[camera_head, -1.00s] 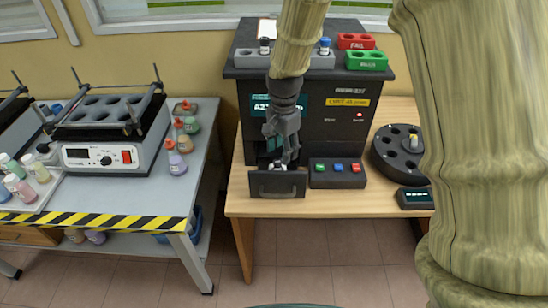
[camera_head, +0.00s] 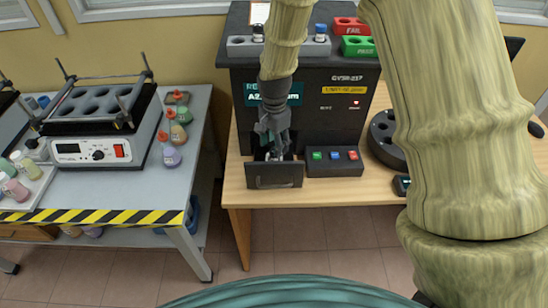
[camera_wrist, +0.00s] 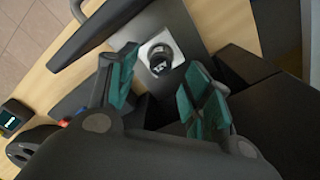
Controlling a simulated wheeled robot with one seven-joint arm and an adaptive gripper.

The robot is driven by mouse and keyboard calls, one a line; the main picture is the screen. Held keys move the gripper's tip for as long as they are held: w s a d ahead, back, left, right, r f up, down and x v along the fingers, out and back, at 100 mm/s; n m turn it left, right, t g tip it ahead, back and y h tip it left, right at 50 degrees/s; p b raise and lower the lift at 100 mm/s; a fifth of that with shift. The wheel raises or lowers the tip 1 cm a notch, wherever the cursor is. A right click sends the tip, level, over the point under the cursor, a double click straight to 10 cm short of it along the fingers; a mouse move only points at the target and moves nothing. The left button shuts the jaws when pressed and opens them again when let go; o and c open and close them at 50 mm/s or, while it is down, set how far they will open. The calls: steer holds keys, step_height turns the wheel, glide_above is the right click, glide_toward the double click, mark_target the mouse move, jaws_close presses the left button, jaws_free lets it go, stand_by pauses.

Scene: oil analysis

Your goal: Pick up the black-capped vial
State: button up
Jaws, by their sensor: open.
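A black-capped vial (camera_wrist: 160,62) stands in a pale square socket in the open drawer (camera_head: 274,177) of the black analyzer (camera_head: 340,105). In the wrist view its dark cap shows just beyond my fingertips, between the two fingers. My gripper (camera_head: 273,150) points down over the drawer. In the wrist view its two green-padded fingers (camera_wrist: 162,80) are apart, with nothing held between them. In the head view my fingers mostly hide this vial. Another dark-capped vial (camera_head: 258,33) and a blue-capped vial (camera_head: 320,33) stand in the grey rack on the analyzer.
A button box (camera_head: 334,162) sits right of the drawer, close to my gripper. A black round carousel (camera_head: 384,140) stands farther right. Red (camera_head: 352,27) and green (camera_head: 358,46) racks are on top of the analyzer. The left table (camera_head: 100,185) holds a heater block and bottles.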

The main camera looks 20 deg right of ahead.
mark_target(274, 159)
steer(key=shift+f+p, duration=0.55)
steer(key=shift+f, duration=1.7)
steer(key=shift+c, duration=0.2)
steer(key=c, duration=1)
